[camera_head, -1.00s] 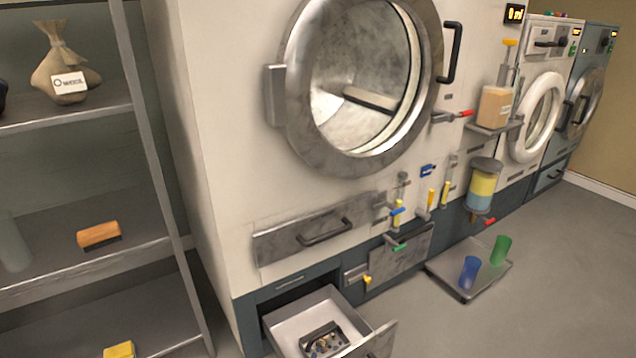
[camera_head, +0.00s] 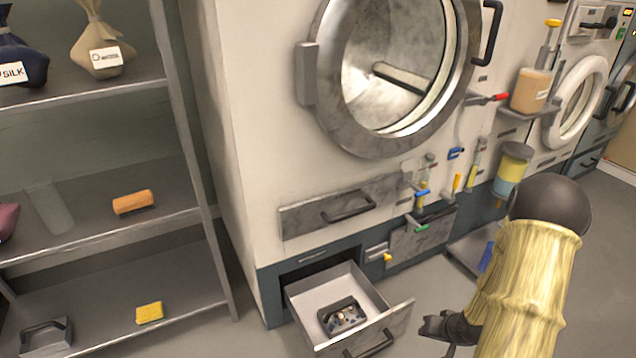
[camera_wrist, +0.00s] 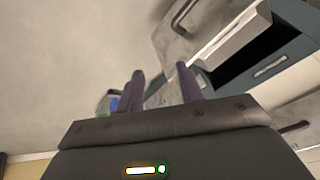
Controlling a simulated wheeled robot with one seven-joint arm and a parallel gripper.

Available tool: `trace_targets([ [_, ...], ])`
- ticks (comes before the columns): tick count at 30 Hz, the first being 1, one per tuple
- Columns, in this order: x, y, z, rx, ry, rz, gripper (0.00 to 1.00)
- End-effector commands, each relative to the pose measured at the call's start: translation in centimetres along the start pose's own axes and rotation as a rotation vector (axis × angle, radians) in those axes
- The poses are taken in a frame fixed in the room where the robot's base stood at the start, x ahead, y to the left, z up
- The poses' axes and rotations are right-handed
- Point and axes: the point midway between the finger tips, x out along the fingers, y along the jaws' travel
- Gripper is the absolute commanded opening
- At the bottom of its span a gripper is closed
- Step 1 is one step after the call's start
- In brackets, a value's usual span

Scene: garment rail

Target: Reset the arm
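My gripper (camera_head: 447,327) shows at the bottom right of the head view, in front of the open drawer and apart from it. In the wrist view its two dark fingers (camera_wrist: 162,85) stand apart with nothing between them. My arm, in a yellowish sleeve-like cover, hides part of the floor and the tray. The open lower drawer (camera_head: 302,297) of the big washer holds a small dark caddy (camera_head: 342,316) with small bits in it. The drawer also shows in the wrist view (camera_wrist: 235,38).
The big washer (camera_head: 240,130) has a round door, a shut upper drawer (camera_head: 345,205) and several small coloured valves. A floor tray (camera_head: 462,252) is partly behind my arm. A shelf rack at left bears sacks, an orange brush (camera_head: 133,202) and a yellow sponge (camera_head: 149,312).

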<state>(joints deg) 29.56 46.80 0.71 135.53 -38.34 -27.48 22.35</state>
Motion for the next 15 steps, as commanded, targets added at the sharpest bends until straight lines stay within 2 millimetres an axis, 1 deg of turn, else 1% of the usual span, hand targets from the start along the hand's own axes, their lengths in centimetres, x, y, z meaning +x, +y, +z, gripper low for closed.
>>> trace_targets([
  [1, -1.6, -0.9, -1.0, -0.031, -0.003, 0.029, 0.37],
  [3, -3.5, -2.0, -1.7, -0.063, -0.016, 0.068, 0.37],
  [7, -7.1, -4.2, -2.6, -0.111, -0.042, 0.127, 0.37],
  [11, -10.8, -6.7, -2.7, -0.15, -0.069, 0.165, 0.37],
  [15, -14.7, -9.6, -2.0, -0.182, -0.1, 0.183, 0.37],
])
